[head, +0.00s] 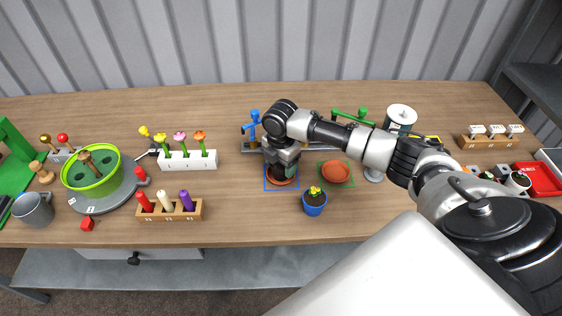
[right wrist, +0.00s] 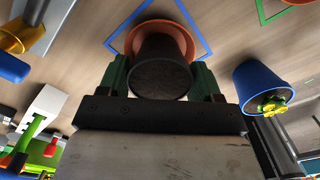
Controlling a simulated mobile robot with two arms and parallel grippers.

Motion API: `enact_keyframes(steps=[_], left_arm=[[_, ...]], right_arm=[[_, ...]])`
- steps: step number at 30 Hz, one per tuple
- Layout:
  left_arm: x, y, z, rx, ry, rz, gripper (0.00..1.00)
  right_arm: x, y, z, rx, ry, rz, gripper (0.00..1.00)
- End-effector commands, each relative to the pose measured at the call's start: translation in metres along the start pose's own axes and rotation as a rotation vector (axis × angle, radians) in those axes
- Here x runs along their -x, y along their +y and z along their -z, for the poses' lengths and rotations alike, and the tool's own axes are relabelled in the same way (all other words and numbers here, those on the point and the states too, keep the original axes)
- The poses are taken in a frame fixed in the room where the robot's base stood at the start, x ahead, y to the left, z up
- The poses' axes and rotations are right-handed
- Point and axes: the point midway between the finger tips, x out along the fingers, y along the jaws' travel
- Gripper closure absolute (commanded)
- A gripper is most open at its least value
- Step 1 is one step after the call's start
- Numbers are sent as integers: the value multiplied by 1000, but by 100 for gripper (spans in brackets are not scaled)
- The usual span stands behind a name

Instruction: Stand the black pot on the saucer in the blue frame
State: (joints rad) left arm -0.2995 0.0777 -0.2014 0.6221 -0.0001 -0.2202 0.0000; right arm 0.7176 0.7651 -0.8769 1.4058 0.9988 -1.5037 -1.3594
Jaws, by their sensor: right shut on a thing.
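My right gripper (head: 283,168) is shut on the black pot (right wrist: 160,72), with green fingers on either side of it in the right wrist view. The pot is upright, with dark soil inside its rim. Its base is over the terracotta saucer (right wrist: 178,30) inside the blue frame (right wrist: 203,40). I cannot tell for certain whether the base touches the saucer. In the head view, the gripper hides most of the pot and part of the saucer; the blue frame (head: 266,187) shows around them. My left gripper is not in view.
A blue pot with a yellow flower (head: 314,203) stands just right of the blue frame. A second saucer (head: 335,172) lies in a green frame. A blue tap (head: 254,125) is behind. A white flower block (head: 188,160) and a wooden peg block (head: 170,211) are left.

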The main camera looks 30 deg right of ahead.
Motion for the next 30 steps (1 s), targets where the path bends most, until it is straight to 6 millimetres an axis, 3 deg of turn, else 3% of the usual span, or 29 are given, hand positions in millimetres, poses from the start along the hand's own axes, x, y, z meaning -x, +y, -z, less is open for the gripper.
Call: enact_keyframes(steps=[9,10,15,24,30], left_arm=[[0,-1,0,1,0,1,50],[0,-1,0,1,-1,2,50],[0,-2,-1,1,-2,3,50],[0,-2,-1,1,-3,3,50],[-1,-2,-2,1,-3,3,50]], right_arm=[[-2,0,0,-1,0,-1,61],[-3,0,0,-1,0,-1,34],[-2,0,0,-1,0,-1,10],[0,0,0,-1,-1,-2,10],[27,1,-1,-2,-1,-5,10]])
